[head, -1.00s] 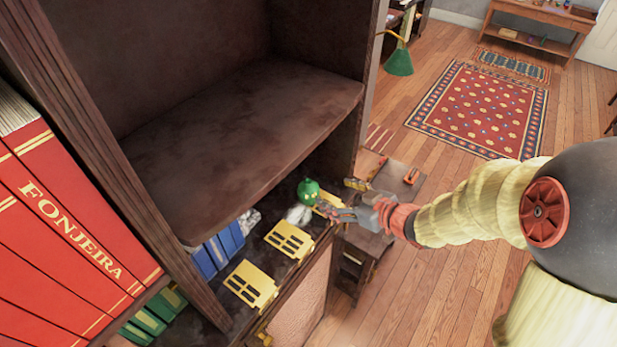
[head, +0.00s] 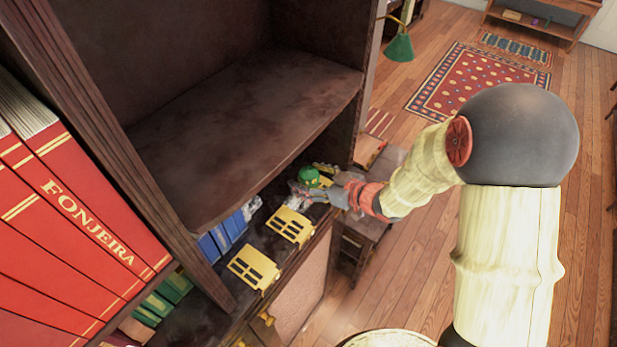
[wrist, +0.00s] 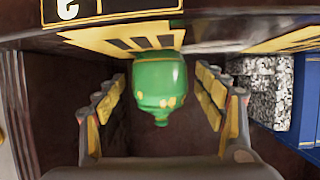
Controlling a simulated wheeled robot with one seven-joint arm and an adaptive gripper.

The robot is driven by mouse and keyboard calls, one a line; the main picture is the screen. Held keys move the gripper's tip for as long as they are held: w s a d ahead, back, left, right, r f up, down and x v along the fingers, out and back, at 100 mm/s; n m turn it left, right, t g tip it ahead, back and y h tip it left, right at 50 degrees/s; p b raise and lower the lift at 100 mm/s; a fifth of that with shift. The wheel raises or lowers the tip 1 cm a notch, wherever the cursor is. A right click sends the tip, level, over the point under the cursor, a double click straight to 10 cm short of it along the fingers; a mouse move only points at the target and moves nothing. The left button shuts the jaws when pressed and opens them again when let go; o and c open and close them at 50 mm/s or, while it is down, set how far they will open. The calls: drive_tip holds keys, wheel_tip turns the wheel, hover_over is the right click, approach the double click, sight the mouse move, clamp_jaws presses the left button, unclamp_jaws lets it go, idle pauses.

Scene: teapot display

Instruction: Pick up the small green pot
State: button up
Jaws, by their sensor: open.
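The small green pot (head: 308,177) stands on the lower shelf of the dark bookcase, near its right end. In the wrist view the green pot (wrist: 159,82) shows upside down, glossy with yellow marks and a small knob. My gripper (head: 312,190) reaches in from the right at the pot, partly covering it in the head view. In the wrist view my gripper (wrist: 160,105) is open, with one finger on each side of the pot. A gap shows between the pot and each finger.
Yellow slotted stands (head: 289,228) (head: 254,268) line the shelf's front edge. The upper shelf board (head: 250,135) overhangs behind. A small wooden table (head: 365,235) stands right of the bookcase.

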drive_tip(key=c, duration=0.3)
drive_tip(key=c, duration=1.1)
drive_tip(key=shift+r, duration=0.15)
